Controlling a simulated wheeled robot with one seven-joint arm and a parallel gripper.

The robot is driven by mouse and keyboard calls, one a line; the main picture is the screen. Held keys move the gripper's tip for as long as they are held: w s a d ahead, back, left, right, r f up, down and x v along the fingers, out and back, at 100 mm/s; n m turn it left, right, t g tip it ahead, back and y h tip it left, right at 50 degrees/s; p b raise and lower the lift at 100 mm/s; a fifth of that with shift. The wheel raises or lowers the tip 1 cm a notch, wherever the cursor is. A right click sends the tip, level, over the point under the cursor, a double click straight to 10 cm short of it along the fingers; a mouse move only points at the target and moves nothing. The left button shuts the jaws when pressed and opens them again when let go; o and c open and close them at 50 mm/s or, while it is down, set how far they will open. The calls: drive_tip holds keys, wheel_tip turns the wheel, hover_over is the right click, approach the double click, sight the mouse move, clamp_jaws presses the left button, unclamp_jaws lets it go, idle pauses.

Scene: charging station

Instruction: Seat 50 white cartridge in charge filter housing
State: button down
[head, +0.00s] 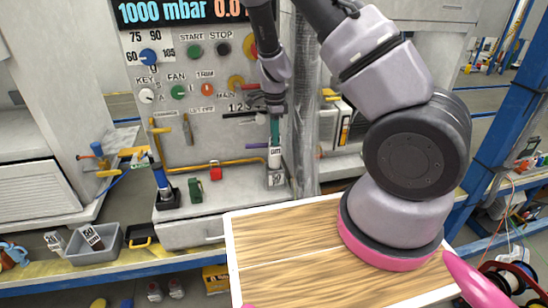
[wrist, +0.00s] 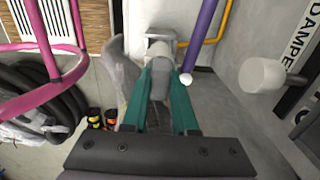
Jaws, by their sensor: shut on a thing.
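My gripper (head: 274,136) points down in front of the panel with its teal fingers closed on the white cartridge (head: 274,158). In the wrist view, the fingers of my gripper (wrist: 162,72) lie on both sides of the cartridge's pale grey body (wrist: 160,86). The cartridge looks upright, directly above or in the charge filter housing (head: 277,181), a pale block with a "50" label on the grey ledge. The housing's pale top (wrist: 158,42) shows beyond the fingertips in the wrist view. I cannot tell how deep the cartridge sits.
A grey bin (head: 97,245) at lower left holds another labelled cartridge (head: 92,237); one more (head: 54,241) stands beside it. A yellow pipe (head: 225,163), red block (head: 215,171) and green block (head: 195,190) are left of the housing. A purple bar (wrist: 200,38) passes close by the fingers.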

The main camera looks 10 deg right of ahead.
sight(274, 155)
drive_tip(key=shift+f, duration=4)
drive_tip(key=c, duration=1)
unclamp_jaws()
drive_tip(key=shift+f, duration=0.15)
wheel_tip(274, 155, up, 12)
drive_tip(key=shift+r, duration=0.15)
